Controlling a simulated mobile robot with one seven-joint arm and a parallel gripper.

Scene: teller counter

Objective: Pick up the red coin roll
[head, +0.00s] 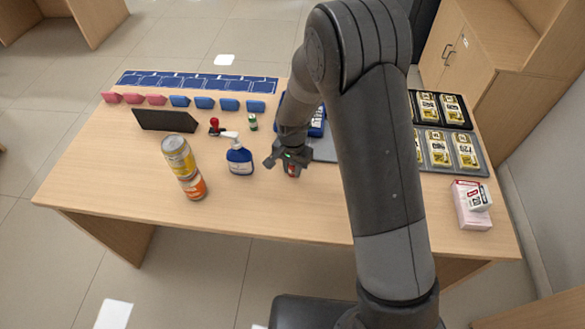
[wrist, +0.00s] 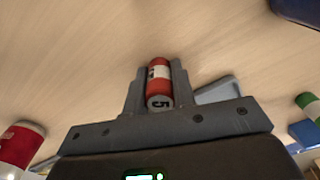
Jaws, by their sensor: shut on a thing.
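The red coin roll (wrist: 159,84) has a white band and a pale end marked with a 5. In the wrist view it lies between the two fingers of my gripper (wrist: 157,88), which is shut on it. In the head view my gripper (head: 290,169) is low over the middle of the wooden table, and a small red part of the coin roll (head: 292,171) shows under the fingers. The rest of the roll is hidden there by the gripper. I cannot tell whether the roll touches the table.
A blue bottle (head: 240,160) stands just left of my gripper, with stacked cans (head: 183,168) farther left. A green-banded roll (head: 252,122) and a red stamp (head: 214,126) stand behind. The front table area is clear.

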